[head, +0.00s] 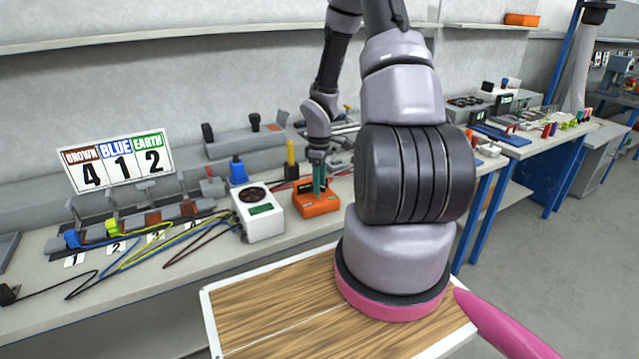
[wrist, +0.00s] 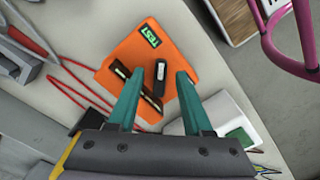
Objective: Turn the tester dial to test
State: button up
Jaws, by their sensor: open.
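The orange tester (head: 317,206) sits on the bench below my gripper. In the wrist view the tester (wrist: 190,55) shows a green TEST label (wrist: 149,35) and a small black dial (wrist: 160,73) with a light mark. A dark slot (wrist: 148,100) lies beside the dial, partly behind a finger. My gripper (wrist: 159,76) is open, its teal fingers apart on either side of the dial in the picture. I cannot tell whether they touch it. In the head view my gripper (head: 319,178) points down over the tester and hides the dial.
Several coloured cables run further left, below a number sign (head: 116,160). A blue-topped piece (head: 237,170) and a yellow-handled tool (head: 291,158) stand behind.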

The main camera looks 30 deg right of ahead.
notch_tip(320, 180, up, 11)
jog(key=shift+f, duration=0.15)
dwell(0.6)
